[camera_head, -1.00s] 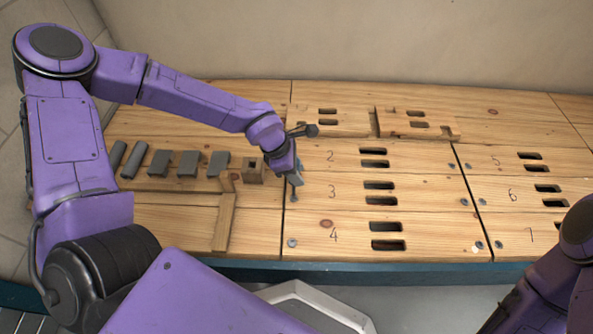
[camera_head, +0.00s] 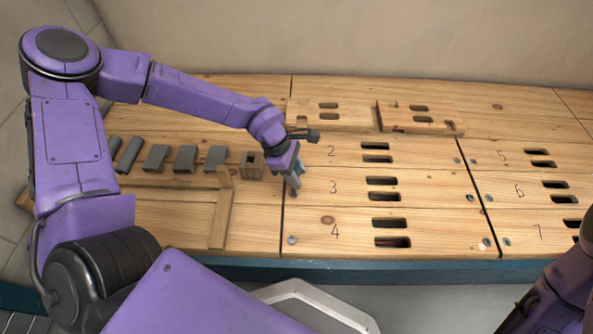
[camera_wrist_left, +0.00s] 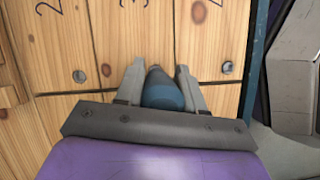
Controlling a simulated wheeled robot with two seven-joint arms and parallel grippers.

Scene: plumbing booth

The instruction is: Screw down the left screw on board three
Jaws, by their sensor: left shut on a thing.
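Board three (camera_head: 430,195) is a wooden plank marked 3, with two dark slots. My left gripper (camera_head: 295,186) is over its left end, fingers pointing down. Board three's right screw (camera_head: 470,198) lies at the other end. Of my right arm only a link shows at lower right; its gripper is out of view.
Board two's left screw (camera_wrist_left: 79,76) and board four's left screw (camera_wrist_left: 227,67) lie on either side. Several grey blocks (camera_head: 185,158) and a wooden frame piece (camera_head: 221,212) lie left of the gripper. A teal edge (camera_head: 380,268) bounds the bench front.

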